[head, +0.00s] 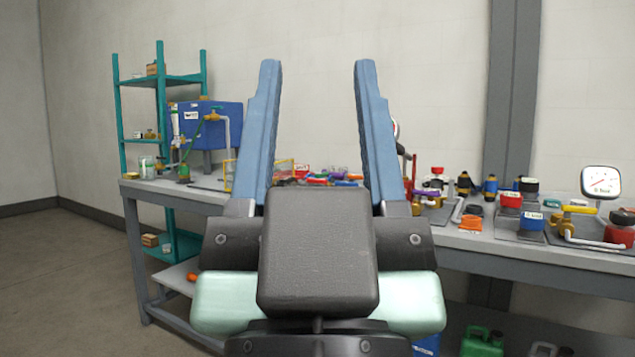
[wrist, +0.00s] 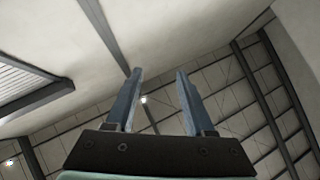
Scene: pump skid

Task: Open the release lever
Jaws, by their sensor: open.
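My gripper (head: 314,70) stands upright in the middle of the head view, its two blue fingers wide apart with nothing between them. In the wrist view my gripper (wrist: 158,74) is also open and empty, pointing toward the ceiling. I cannot pick out the release lever for certain in the head view. A bench (head: 462,238) with several valves, pipes and fittings lies beyond my gripper. My fingers and palm hide the middle of the bench.
A teal shelf (head: 160,80) and a blue tank (head: 222,115) stand at the left. A grey post (head: 511,90) rises behind the bench. Floor at lower left is clear.

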